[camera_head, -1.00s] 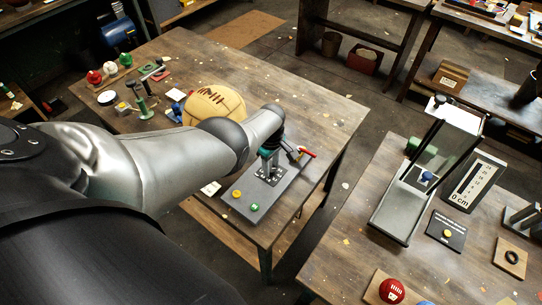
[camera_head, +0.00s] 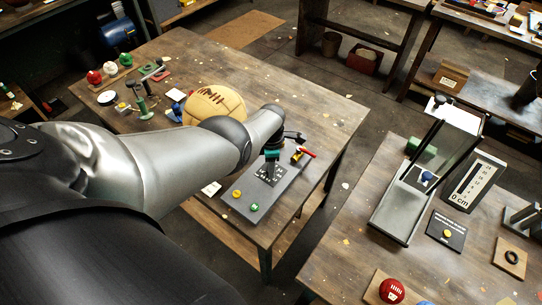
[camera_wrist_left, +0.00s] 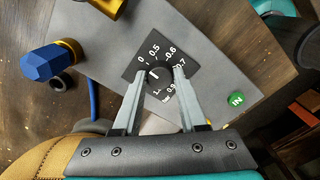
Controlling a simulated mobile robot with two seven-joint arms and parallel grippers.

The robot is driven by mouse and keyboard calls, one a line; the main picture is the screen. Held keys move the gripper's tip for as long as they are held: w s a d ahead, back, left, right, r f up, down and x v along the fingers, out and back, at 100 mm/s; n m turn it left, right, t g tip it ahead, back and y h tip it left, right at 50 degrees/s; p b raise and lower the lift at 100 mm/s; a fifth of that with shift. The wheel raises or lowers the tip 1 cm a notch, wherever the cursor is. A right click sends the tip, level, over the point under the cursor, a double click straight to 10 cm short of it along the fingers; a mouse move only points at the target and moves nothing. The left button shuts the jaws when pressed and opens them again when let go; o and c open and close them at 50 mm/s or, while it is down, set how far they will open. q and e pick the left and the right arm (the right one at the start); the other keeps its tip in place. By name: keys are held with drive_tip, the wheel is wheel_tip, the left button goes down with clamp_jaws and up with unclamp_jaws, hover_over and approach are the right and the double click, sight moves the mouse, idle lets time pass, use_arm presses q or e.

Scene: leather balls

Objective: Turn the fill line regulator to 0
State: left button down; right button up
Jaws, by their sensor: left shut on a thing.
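The fill line regulator is a black dial plate with white numbers and a round knob (camera_wrist_left: 159,82); in the head view its plate (camera_head: 272,175) lies on a grey panel (camera_head: 243,197). The knob's short white mark points up the picture, toward the 0 and 0.5 side; its exact reading is hard to tell. My left gripper (camera_wrist_left: 158,84) has one finger on each side of the knob and is shut on it. In the head view the left gripper (camera_head: 271,158) stands over the dial and is partly hidden by my arm. My right gripper is not in view.
The panel also has a yellow button (camera_head: 237,194), a green IN button (camera_wrist_left: 237,99) and a red-handled part (camera_head: 305,152). A stitched leather ball (camera_head: 215,104) lies close behind my arm. A blue knob (camera_wrist_left: 48,64) is left of the dial. A gauge marked 0 cm (camera_head: 472,182) stands on the right table.

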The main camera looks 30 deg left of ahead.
use_arm(q)
drive_tip(key=shift+r+n, duration=0.1)
drive_tip(key=shift+n, duration=0.3)
drive_tip(key=shift+c, duration=2.2)
unclamp_jaws()
wheel_tip(320, 180, up, 3)
drive_tip(key=p, duration=0.3)
drive_tip(key=shift+r+p, duration=0.35)
drive_tip(key=shift+r, duration=1.8)
wheel_tip(320, 180, up, 8)
drive_tip(key=shift+f, duration=0.1)
